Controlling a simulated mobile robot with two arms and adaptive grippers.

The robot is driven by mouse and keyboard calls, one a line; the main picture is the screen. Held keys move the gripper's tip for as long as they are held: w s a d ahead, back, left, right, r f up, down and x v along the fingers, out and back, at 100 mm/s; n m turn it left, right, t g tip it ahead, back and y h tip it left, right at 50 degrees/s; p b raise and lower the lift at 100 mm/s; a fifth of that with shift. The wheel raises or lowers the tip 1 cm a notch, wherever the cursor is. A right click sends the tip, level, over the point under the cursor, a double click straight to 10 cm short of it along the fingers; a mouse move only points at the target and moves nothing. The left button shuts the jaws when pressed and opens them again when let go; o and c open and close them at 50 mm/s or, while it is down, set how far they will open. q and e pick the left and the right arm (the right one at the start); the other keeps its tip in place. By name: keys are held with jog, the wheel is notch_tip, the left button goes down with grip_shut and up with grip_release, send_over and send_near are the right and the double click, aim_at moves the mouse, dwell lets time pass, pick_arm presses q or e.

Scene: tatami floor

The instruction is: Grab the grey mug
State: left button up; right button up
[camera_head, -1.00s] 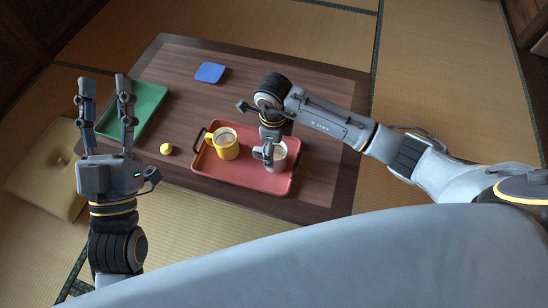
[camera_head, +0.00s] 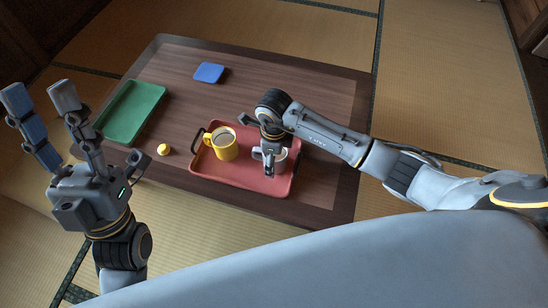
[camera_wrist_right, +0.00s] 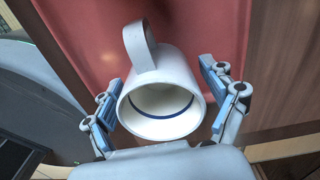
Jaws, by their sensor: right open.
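The grey mug (camera_head: 281,163) stands on the red tray (camera_head: 235,179), partly hidden by my right gripper (camera_head: 268,155). In the right wrist view the grey mug (camera_wrist_right: 158,62) looks pale, with its open mouth facing the camera and a dark blue line inside. Its handle points to the top of that view. My right gripper (camera_wrist_right: 158,82) is open, one finger on each side of the mug. Small gaps seem to show between fingers and wall. My left gripper (camera_head: 40,97) is open and empty at the left, its fingers pointing up.
A yellow mug (camera_head: 226,153) stands on the tray, left of the grey one. A yellow ball (camera_head: 163,149), a green tray (camera_head: 131,112) and a blue square item (camera_head: 209,72) are on the dark wooden table (camera_head: 290,85). The table's far right part is clear.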

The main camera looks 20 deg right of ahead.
jog(key=c, duration=1.4)
jog(key=shift+r, duration=0.1)
jog(key=shift+c, duration=0.2)
